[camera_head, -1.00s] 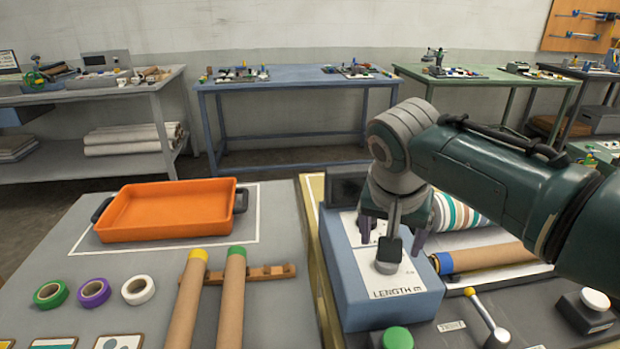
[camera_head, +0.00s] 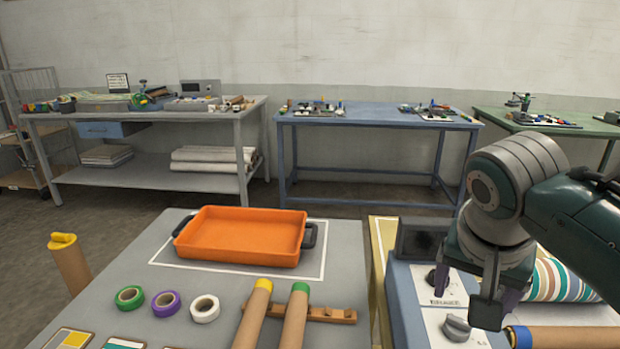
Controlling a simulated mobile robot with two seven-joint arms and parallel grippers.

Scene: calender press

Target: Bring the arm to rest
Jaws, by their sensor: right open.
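My right arm reaches in from the right edge. Its gripper (camera_head: 482,292) points down above the blue control box (camera_head: 405,304), in front of the striped roll (camera_head: 560,281). Its jaws are open, and I see nothing between them. From this angle I cannot tell whether it touches the box. A grey knob (camera_head: 457,327) on the box shows beside the gripper, apart from it in the picture. My left arm and gripper are not in view.
An orange tray (camera_head: 245,248) with black handles sits on the grey table (camera_head: 345,252). Two cardboard tubes lean on a wooden rack (camera_head: 335,314), with several tape rolls to their left. Another tube (camera_head: 70,265) stands at far left. Benches line the wall.

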